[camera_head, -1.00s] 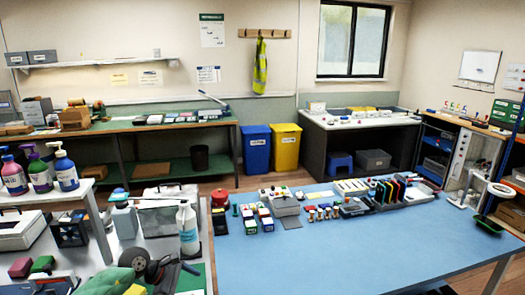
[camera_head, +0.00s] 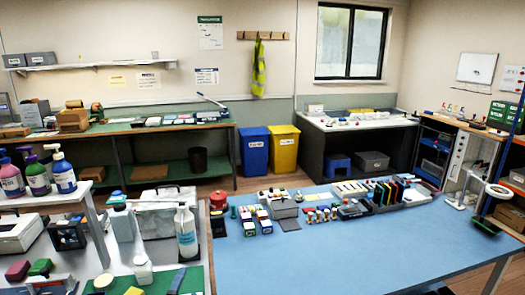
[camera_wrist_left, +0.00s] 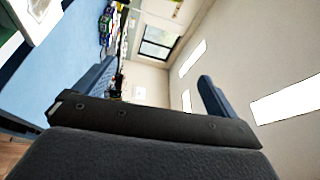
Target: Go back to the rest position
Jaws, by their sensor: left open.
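My left gripper (camera_wrist_left: 155,88) shows in the left wrist view with its two dark fingers wide apart and nothing between them. Beyond the fingers are the wall, the window and the ceiling lights; the blue table lies at the left of that view. I cannot make out the left gripper in the head view. My right gripper is in neither view.
The blue table (camera_head: 350,245) has a wide clear front, with phones, stamps and boxes along its back. The side bench at lower left holds a white spray bottle (camera_head: 186,232), a small white bottle (camera_head: 141,270) and a green mat (camera_head: 192,279). Pump bottles (camera_head: 63,174) stand on a raised shelf.

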